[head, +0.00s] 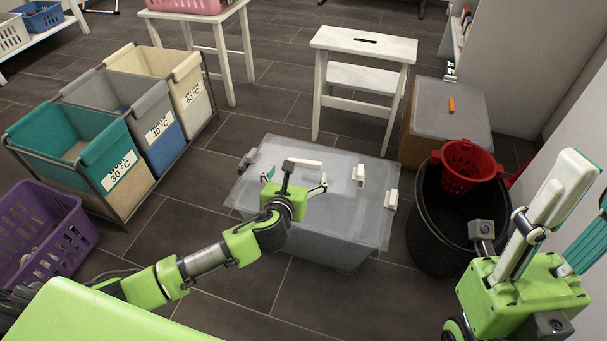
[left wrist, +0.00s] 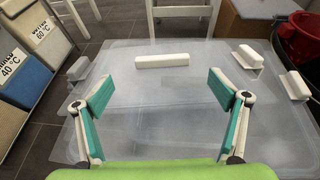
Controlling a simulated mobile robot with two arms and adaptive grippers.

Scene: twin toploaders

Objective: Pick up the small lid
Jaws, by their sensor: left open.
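A wide translucent lid (head: 335,203) lies on a clear box (head: 335,249) in the middle of the head view. It carries a white bar handle (head: 302,163), and white clips sit near its edges. A second, smaller grey lid (head: 448,112) with an orange handle (head: 451,105) lies on a brown box at the back right. My left gripper (head: 296,178) is open and empty above the clear box's lid. In the left wrist view its teal fingers (left wrist: 162,91) stand wide apart, short of the bar handle (left wrist: 162,61). My right gripper (head: 580,208) is at the right edge, partly cut off.
Fabric laundry bins (head: 125,131) stand at the left, with a purple basket (head: 43,234) in front. A black bin (head: 437,238) with a red basket (head: 467,166) stands right of the clear box. A white step stool (head: 364,43) is behind it. Some floor in front is clear.

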